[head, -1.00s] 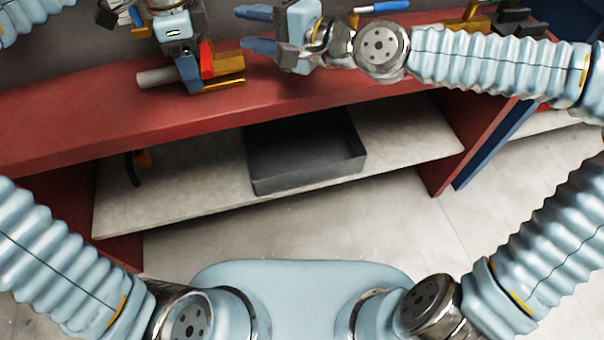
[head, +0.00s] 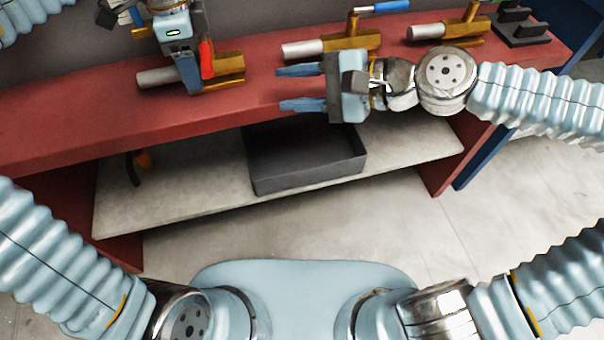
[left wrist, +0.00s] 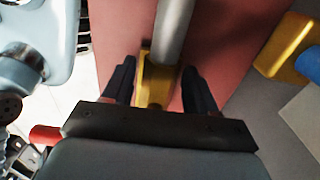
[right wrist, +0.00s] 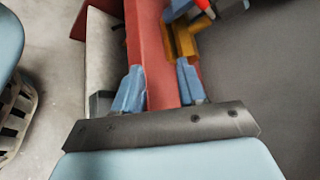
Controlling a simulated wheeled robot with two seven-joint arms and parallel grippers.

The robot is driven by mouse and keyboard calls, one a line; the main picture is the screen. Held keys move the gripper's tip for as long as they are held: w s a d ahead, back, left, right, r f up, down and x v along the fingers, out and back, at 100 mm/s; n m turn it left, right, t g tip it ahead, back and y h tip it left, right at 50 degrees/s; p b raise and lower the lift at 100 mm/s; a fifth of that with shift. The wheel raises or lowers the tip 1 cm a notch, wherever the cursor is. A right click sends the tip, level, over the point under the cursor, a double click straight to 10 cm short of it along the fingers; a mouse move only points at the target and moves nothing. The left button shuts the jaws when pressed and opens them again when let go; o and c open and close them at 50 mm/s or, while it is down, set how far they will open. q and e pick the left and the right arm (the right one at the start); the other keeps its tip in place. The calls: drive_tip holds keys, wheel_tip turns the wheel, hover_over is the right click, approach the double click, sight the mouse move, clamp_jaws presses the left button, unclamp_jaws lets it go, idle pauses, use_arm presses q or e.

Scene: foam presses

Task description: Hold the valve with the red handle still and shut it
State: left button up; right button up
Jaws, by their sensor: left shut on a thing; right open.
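The valve with the red handle has a brass body (head: 228,72) and a grey pipe (head: 160,77) pointing left on the red bench. Its red handle (head: 207,60) runs up-down in the head view, across the line of the pipe, partly hidden. My left gripper (head: 190,85) is shut on the brass body from above. The left wrist view shows the body (left wrist: 157,85) between its fingers, with a bit of red handle (left wrist: 45,134) at lower left. My right gripper (head: 298,88) is open and empty, right of this valve, its fingers pointing left towards it.
A valve with a blue handle (head: 384,6) stands behind my right gripper. Another brass valve (head: 460,25) and a dark stand (head: 522,28) are further right on the red bench (head: 90,110). A dark tray (head: 310,175) sits on the lower shelf (head: 200,195).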

wheel_tip(320, 180, down, 26)
drive_tip(key=g+h, duration=0.2)
drive_tip(key=h, duration=0.1)
drive_tip(key=shift+d+g, duration=0.4)
use_arm(q)
drive_tip(key=o, duration=1.5)
